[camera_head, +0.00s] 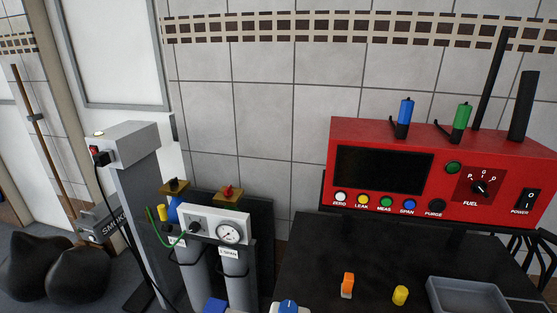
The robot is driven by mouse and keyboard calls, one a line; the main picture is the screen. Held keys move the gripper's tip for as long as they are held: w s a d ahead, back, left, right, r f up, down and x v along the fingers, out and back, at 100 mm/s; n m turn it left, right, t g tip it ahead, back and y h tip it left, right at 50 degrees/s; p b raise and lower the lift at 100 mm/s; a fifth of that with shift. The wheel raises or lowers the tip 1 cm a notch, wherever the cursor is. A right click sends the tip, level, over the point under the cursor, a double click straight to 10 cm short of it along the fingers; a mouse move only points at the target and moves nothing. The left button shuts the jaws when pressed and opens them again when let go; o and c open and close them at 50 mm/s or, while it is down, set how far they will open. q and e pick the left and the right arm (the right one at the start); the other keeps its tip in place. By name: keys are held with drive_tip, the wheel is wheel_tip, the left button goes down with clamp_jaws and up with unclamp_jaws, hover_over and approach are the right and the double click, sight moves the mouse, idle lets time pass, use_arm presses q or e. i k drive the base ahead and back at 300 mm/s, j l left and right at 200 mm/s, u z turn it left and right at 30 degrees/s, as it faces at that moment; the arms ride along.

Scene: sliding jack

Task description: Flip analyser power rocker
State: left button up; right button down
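The red analyser (385,135) stands at the right with a dark, blank screen. Its power rocker (530,199) is a black switch at the right end of the front panel, above the POWER label. A light mark shows on the rocker, but its position is too small to tell. The panel also has a FUEL dial (478,188), a PURGE knob (437,206) and a row of coloured buttons. Neither of my grippers is in view.
A black bench top (320,255) lies below the analyser. An orange item (347,284), a yellow item (400,295) and a grey tray (468,294) are on it. Gas cylinders (240,279) and a grey column (137,190) stand left. The space before the panel is clear.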

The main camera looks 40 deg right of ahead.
sight(527, 202)
drive_tip(key=z, duration=0.45)
drive_tip(key=l+z, duration=0.1)
drive_tip(key=z, duration=0.75)
drive_tip(key=i+z, duration=0.1)
drive_tip(key=z, duration=0.3)
drive_tip(key=l+z, duration=0.1)
drive_tip(key=z, duration=0.35)
